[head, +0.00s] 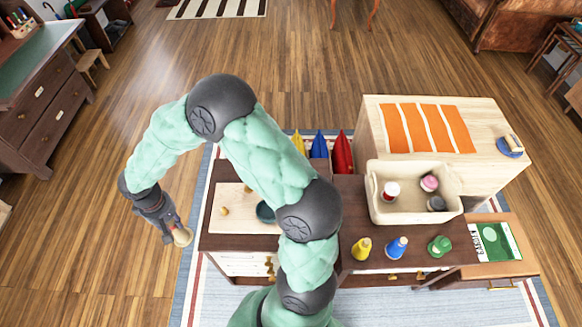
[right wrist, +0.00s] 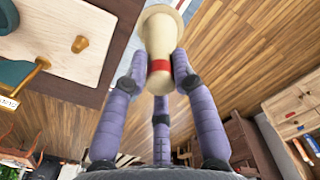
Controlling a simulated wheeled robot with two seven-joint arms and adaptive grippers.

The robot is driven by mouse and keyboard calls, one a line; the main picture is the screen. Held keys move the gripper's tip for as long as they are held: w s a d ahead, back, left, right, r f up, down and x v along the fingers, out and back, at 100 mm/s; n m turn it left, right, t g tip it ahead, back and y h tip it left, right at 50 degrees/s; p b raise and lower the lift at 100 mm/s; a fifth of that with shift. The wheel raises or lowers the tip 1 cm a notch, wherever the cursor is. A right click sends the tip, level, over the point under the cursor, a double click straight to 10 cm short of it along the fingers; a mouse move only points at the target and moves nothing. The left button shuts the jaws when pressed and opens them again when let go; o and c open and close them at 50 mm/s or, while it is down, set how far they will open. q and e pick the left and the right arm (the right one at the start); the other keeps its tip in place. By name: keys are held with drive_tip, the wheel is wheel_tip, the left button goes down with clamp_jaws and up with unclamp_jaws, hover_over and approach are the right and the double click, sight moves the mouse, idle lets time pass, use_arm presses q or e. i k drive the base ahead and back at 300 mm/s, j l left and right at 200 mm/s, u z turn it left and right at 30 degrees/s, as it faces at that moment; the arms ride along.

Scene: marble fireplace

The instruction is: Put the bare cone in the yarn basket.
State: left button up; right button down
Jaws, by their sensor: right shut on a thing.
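My right gripper (head: 170,222) is shut on the bare cone (head: 182,236), a cream wooden piece with a red band and a wide flat end. In the right wrist view the fingers close around the cone (right wrist: 160,35) at its banded part. The gripper hangs over the floor just left of the dark table. The yarn basket (head: 415,214), a cream open bin, stands at the table's right side, far from the gripper. It holds a red-and-white, a pink and a dark item. My left gripper is not in view.
Yellow (head: 362,248), blue (head: 397,248) and green (head: 440,246) cones stand in front of the basket. A pale board (head: 232,222) with small wooden pieces and a teal bowl (head: 265,212) lies at the table's left. Yellow, blue and red pointed items (head: 342,152) stand behind.

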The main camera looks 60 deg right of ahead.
sight(409, 190)
drive_tip(key=k+z, duration=0.1)
drive_tip(key=k, duration=0.5)
drive_tip(key=k+l, duration=0.1)
drive_tip(key=k, duration=0.5)
drive_tip(key=l+z, duration=0.15)
drive_tip(key=z, duration=0.35)
drive_tip(key=l+z, duration=0.2)
drive_tip(key=z, duration=0.3)
drive_tip(key=i+l+z, duration=0.1)
drive_tip(key=z, duration=0.4)
drive_tip(key=i+l, duration=0.25)
